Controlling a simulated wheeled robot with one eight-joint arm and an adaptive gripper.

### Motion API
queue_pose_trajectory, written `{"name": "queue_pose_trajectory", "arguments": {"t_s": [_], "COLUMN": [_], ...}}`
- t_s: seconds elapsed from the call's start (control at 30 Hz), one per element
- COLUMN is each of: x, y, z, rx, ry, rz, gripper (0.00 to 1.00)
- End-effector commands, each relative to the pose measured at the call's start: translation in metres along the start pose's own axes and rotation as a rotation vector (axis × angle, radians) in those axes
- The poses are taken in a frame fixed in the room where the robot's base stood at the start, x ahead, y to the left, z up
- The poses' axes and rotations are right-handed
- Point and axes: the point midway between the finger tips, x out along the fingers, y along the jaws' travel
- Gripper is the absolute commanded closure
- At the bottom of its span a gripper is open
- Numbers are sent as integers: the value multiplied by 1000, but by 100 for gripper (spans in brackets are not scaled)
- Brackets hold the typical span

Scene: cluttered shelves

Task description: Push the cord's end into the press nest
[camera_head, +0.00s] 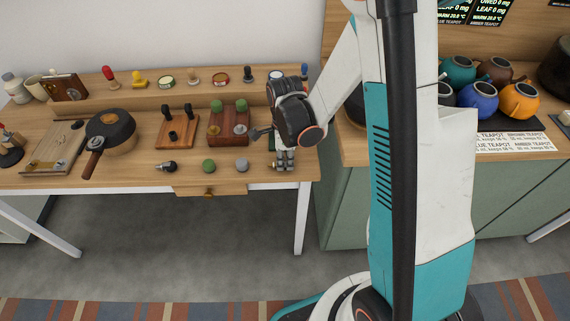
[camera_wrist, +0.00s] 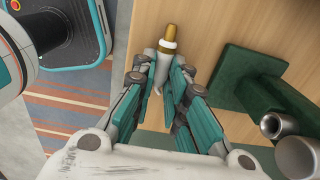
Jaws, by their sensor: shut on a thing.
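My gripper (camera_head: 285,158) points down at the right part of the workbench's front edge. In the wrist view my gripper (camera_wrist: 160,78) is shut on a pale grey piece (camera_wrist: 161,61) with a brass collar and an amber tip. I cannot tell whether this piece is the cord's end; no length of cord is clear. A dark green fixture (camera_wrist: 244,78) with bare metal cylinders (camera_wrist: 271,125) stands on the bench to the right of my fingers, apart from the held piece. I cannot make out a nest in it. In the head view my wrist mostly hides this fixture.
Red-brown blocks with knobs (camera_head: 214,127), a lidded pan (camera_head: 110,133) and loose knobs (camera_head: 241,165) stand left of my gripper. A raised shelf (camera_head: 140,96) with small items runs behind. A drawer (camera_head: 225,189) juts below the front edge. Teapots (camera_head: 479,97) stand at the right.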

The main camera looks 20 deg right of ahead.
Motion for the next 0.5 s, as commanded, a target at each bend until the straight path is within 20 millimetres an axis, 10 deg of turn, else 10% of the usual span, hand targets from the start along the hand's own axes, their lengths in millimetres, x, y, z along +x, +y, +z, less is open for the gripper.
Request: {"name": "queue_pose_trajectory", "arguments": {"t_s": [0.5], "x": [-7], "y": [0], "z": [0], "rx": [0], "ry": [0], "rz": [0], "gripper": [100]}}
